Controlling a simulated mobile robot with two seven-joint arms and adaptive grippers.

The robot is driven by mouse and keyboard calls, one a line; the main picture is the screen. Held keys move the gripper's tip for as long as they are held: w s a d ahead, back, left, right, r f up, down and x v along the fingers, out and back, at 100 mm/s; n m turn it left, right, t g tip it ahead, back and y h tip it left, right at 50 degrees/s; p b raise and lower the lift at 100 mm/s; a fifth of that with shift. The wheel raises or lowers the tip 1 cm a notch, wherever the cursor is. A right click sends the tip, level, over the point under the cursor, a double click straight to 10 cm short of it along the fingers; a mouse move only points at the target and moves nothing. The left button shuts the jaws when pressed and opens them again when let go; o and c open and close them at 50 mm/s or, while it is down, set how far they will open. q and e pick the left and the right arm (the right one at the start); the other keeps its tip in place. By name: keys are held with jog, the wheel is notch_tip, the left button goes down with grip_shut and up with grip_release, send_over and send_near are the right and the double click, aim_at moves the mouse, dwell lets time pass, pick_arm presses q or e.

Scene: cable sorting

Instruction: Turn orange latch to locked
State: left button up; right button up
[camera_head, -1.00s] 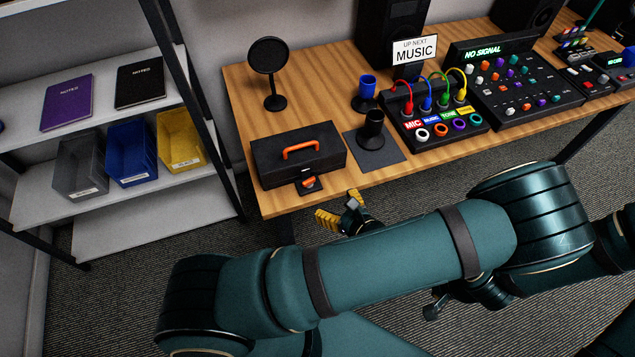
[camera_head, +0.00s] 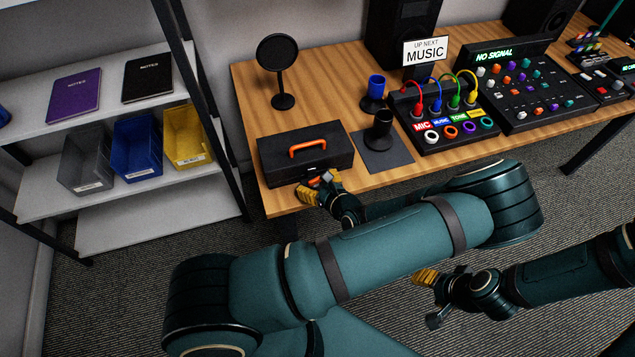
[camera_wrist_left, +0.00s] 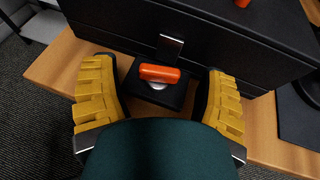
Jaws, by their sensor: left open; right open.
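The orange latch (camera_wrist_left: 160,74) lies crosswise on a small black plate (camera_wrist_left: 152,92) at the front of the black case (camera_head: 330,160). In the head view the latch (camera_head: 326,177) is partly hidden by my left gripper. My left gripper (camera_head: 318,184) is open at the table's front edge, its yellow fingers on either side of the latch. In the left wrist view both fingers of my left gripper (camera_wrist_left: 158,100) stand apart from the latch. My right gripper (camera_head: 431,295) is open and empty, low in front of the table.
The case's orange handle (camera_head: 314,146) is on its top. A dark cup (camera_head: 381,125) on a mat (camera_head: 394,155) stands right of the case. A microphone-like stand (camera_head: 280,75) is behind it. A patch box with cables (camera_head: 445,125) is further right. Shelves with bins (camera_head: 137,145) are at left.

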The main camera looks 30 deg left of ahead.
pick_arm(q)
grip_shut()
dwell(1.4)
grip_release()
jog(key=v, duration=1.2)
